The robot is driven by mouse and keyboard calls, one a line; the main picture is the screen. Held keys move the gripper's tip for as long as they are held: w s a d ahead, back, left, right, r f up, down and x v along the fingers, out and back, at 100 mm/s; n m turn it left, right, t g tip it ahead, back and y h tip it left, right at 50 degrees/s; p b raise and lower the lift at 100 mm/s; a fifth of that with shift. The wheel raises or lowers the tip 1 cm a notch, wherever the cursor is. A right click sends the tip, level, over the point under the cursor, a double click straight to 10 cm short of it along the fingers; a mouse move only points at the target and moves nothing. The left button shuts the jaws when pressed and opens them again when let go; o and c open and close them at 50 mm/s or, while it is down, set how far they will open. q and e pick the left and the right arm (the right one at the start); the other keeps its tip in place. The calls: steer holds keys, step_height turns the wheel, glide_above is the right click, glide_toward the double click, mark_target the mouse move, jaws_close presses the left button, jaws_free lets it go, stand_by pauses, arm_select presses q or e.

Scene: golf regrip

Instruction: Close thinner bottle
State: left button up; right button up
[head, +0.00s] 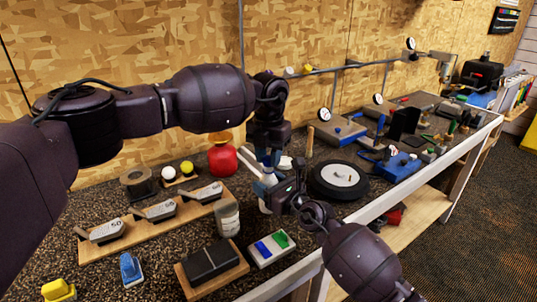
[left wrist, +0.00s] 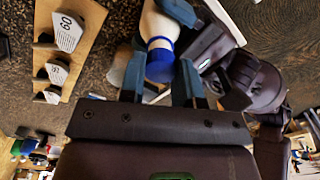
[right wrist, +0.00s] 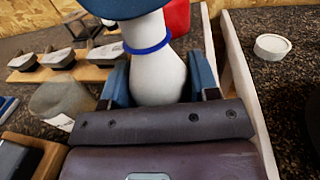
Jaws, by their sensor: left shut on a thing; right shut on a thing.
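The white bottle (right wrist: 157,78) stands roughly upright between my two grippers. My right gripper (right wrist: 160,88) is shut on its body, with one blue finger on each side. A blue band (right wrist: 148,47) circles the bottle's neck in the right wrist view. In the left wrist view a blue cap (left wrist: 160,66) shows at the end of the white bottle (left wrist: 157,28). My left gripper (left wrist: 158,82) is shut on this cap from above. In the head view my left gripper (head: 266,160) sits just above my right gripper (head: 275,192). Fingers hide how far the cap is seated.
A red container (head: 222,159) stands behind the bottle. A glass-like jar (head: 227,218) and a wooden rack (head: 110,238) of club heads are to the left. A round dark tray (head: 318,188) lies to the right. A white disc (right wrist: 272,47) lies on the bench.

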arm_select(q)
steer(key=shift+f, duration=0.55)
stand_by(0.4)
steer(key=m, duration=0.5)
steer(key=shift+m, duration=0.3)
steer(key=m, duration=1)
steer(key=shift+w+m, duration=0.1)
steer(key=shift+m, duration=0.3)
steer(key=m, duration=0.5)
steer(key=shift+m, duration=0.3)
steer(key=m, duration=1.7)
steer(key=shift+d, duration=0.1)
